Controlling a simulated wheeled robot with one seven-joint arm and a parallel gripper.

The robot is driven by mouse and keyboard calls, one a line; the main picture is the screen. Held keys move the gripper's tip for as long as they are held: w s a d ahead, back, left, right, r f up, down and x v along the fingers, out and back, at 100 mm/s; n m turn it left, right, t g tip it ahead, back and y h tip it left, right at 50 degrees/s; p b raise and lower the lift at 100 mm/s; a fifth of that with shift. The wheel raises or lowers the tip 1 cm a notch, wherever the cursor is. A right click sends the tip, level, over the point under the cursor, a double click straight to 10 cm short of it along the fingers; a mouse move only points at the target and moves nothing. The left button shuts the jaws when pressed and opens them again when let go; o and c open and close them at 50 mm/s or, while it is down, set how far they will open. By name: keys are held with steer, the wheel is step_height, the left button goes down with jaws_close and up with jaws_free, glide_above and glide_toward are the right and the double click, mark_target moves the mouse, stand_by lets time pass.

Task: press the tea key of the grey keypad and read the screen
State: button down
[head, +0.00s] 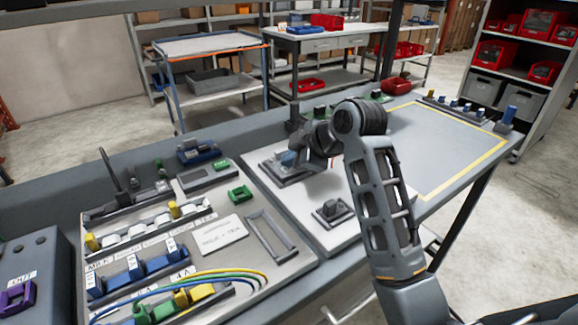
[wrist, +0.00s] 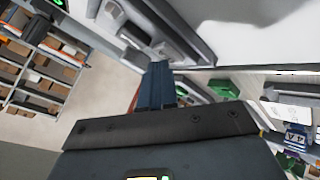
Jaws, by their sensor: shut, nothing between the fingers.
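The grey keypad (head: 148,222) lies on the panel at the left in the head view, a row of white keys with yellow pieces by it. Printed labels run along its front; the tea label (head: 204,219) seems to be at the right end, though the print is small. A grey box with a small dark screen (head: 206,176) stands behind the keypad; I cannot read its text. My gripper (head: 290,158) is shut and empty, well to the right of the keypad, above the neighbouring board. The shut fingers also show in the wrist view (wrist: 156,75).
A card reading milk + tea (head: 219,235) lies in front of the keypad. Blue labelled blocks (head: 135,270) and curved cables (head: 220,274) are nearer. A green block (head: 240,194) and a grey frame (head: 271,236) lie between keypad and gripper. A yellow-outlined area (head: 450,140) at right is mostly clear.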

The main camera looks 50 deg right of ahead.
mark_target(292, 170)
steer(key=shift+r, duration=0.1)
steer(key=shift+r+p, duration=0.8)
steer(key=shift+p, duration=0.1)
steer(key=shift+r, duration=0.1)
step_height(292, 170, up, 5)
steer(key=p, duration=0.4)
steer(key=shift+p, duration=0.4)
